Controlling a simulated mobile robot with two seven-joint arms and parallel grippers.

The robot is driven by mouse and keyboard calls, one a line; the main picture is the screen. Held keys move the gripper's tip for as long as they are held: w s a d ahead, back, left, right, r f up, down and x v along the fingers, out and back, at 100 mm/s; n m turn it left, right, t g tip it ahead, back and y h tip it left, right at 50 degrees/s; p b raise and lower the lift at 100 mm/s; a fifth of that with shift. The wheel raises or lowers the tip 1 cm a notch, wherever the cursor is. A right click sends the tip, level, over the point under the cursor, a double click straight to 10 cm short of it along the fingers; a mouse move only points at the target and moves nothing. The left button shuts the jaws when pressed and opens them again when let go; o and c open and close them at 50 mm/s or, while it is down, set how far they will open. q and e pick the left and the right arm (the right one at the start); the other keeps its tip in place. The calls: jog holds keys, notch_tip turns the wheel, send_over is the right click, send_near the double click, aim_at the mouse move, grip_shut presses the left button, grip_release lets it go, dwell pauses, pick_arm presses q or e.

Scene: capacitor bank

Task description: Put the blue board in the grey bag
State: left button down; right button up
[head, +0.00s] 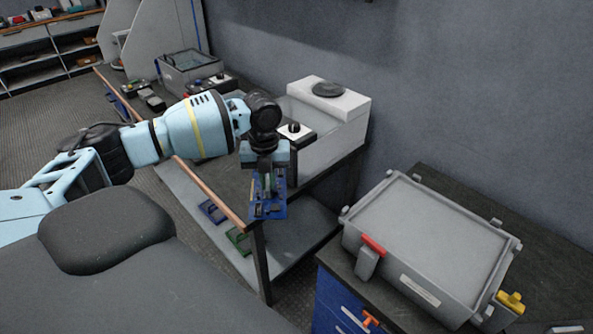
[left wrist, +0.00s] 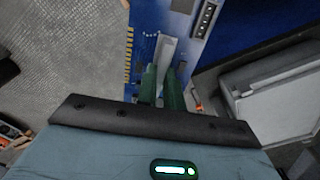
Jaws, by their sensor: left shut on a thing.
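The blue board (head: 277,208) hangs from my left gripper (head: 266,182), in the air by the near corner of the dark workbench in the head view. In the left wrist view the same blue board (left wrist: 208,48) fills the upper middle, with gold contacts along its left edge. There the two green fingers of my left gripper (left wrist: 161,75) are shut on a pale part of it. I cannot make out a grey bag in either view. My right gripper is in neither view.
The workbench has a copper-coloured front edge (head: 214,189) and a white-grey box (head: 335,122) on top. A lower shelf (head: 288,238) holds a flat blue piece (head: 212,210) and a green one (head: 239,241). A large grey lidded case (head: 430,235) stands on a blue cabinet (head: 335,304) at right.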

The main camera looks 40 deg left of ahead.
aim_at(254, 206)
pick_arm(q)
jog(key=s+f+n, duration=0.2)
jog(key=n, duration=0.2)
jog(key=s+f+n, duration=0.2)
jog(key=n, duration=0.2)
jog(key=s+f+n, duration=0.1)
jog(key=s+n, duration=0.1)
jog(key=n, duration=0.1)
jog(key=shift+s+d+f+n, duration=0.15)
jog(key=shift+d+f+n, duration=0.2)
jog(key=shift+f+n, duration=0.05)
jog(key=s+f+n, duration=0.4)
jog(key=s+n, duration=0.4)
jog(key=n, duration=0.8)
jog(key=d+f, duration=0.1)
jog(key=d, duration=1.7)
jog(key=shift+d+f+n, duration=0.15)
jog(key=shift+f+n, duration=0.1)
jog(key=shift+n, duration=0.05)
